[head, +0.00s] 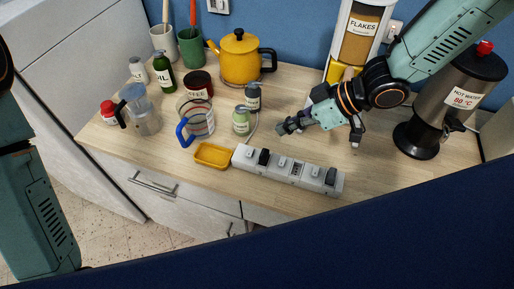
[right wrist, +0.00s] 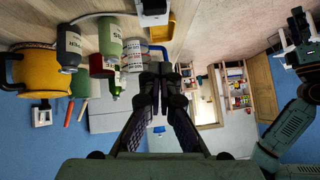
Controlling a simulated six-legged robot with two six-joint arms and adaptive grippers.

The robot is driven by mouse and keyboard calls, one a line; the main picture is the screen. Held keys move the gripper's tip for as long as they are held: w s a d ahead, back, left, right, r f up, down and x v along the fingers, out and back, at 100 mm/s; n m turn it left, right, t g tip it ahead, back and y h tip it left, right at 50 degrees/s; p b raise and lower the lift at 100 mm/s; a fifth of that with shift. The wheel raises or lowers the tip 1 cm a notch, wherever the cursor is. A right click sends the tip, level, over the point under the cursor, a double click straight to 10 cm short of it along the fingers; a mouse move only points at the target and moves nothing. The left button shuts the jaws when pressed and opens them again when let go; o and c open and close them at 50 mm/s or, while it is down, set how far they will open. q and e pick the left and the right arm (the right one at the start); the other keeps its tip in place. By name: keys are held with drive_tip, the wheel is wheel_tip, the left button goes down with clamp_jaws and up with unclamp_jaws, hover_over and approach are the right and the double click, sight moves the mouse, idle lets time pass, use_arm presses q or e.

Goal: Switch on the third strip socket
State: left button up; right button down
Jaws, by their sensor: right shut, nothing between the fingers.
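The white strip socket (head: 287,170) lies along the front of the wooden counter in the head view. It carries several sockets, with dark parts near its left end and at its right end; the state of each switch is too small to tell. Its end shows at the top of the right wrist view (right wrist: 152,18). My right gripper (head: 281,130) is shut and empty, behind the strip and apart from it; its shut fingers also show in the right wrist view (right wrist: 161,75). My left gripper (right wrist: 298,35) shows at the upper right there, its jaws unclear; only its arm shows in the head view.
A yellow tray (head: 212,155) sits left of the strip. A green bottle (head: 241,120), a dark bottle (head: 253,96) and a blue-handled jar (head: 198,118) stand behind it. A hot water urn (head: 445,105) and a flakes dispenser (head: 357,38) stand at right. The counter right of the strip is clear.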

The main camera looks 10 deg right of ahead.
sight(250, 153)
drive_tip(key=x, duration=0.4)
drive_tip(key=b+x, duration=0.1)
drive_tip(key=x, duration=0.2)
drive_tip(key=d+f+b+x, duration=0.1)
drive_tip(key=x, duration=0.3)
drive_tip(key=shift+s+a+f, duration=0.15)
drive_tip(key=shift+a+f, duration=0.2)
drive_tip(key=shift+f, duration=0.5)
drive_tip(key=shift+s+f, duration=0.1)
drive_tip(key=shift+s, duration=0.1)
